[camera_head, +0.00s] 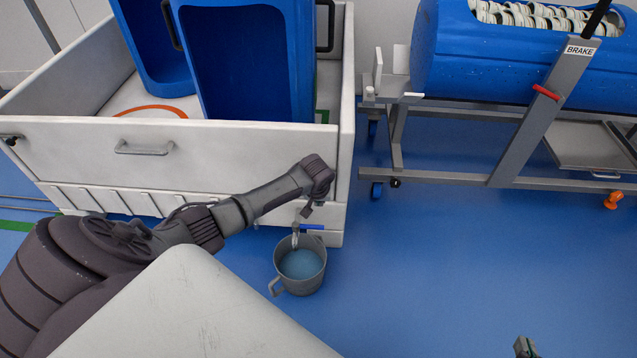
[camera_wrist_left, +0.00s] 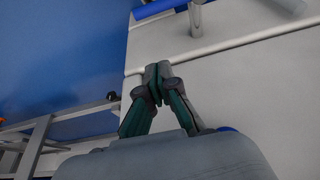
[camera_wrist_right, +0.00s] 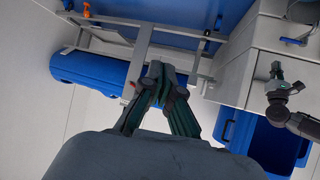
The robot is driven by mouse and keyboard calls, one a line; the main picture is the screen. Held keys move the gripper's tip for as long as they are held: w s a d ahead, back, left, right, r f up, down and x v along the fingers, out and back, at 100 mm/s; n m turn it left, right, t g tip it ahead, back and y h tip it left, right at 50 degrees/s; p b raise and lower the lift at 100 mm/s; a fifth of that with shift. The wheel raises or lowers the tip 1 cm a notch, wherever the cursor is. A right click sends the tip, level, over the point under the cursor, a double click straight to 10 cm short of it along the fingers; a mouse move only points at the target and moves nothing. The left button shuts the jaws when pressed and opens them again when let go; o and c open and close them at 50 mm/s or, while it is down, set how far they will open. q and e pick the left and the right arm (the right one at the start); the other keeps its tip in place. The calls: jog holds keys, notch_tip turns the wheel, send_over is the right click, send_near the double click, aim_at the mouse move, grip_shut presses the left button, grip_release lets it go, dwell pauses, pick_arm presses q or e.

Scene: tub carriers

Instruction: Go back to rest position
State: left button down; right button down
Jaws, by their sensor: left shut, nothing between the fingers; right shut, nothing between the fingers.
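My left arm reaches in from the left in the head view and ends over the front right corner of a white box. In the left wrist view my left gripper (camera_wrist_left: 157,74) has its fingertips together and empty, in front of a pale surface. Only a small tip of my right gripper (camera_head: 524,346) shows at the bottom edge of the head view. In the right wrist view my right gripper (camera_wrist_right: 158,72) has its fingers together with nothing between them.
The white box (camera_head: 80,145) holds blue tubs (camera_head: 250,70). A grey bucket (camera_head: 290,287) of bluish liquid stands under a tap (camera_head: 311,227) at its corner. A blue drum (camera_head: 480,70) rests on a metal frame (camera_head: 530,140) at right. The blue floor (camera_head: 430,260) between is clear.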

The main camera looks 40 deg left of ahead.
jog(key=shift+s+d+f+g+h, duration=0.15)
jog(key=shift+s+d+f+g, duration=0.2)
jog(key=shift+s+f+g, duration=0.35)
jog(key=shift+s+d+f+g+h, duration=0.15)
jog(key=shift+s+d+f+g, duration=0.15)
jog(key=shift+s+f+g, duration=0.35)
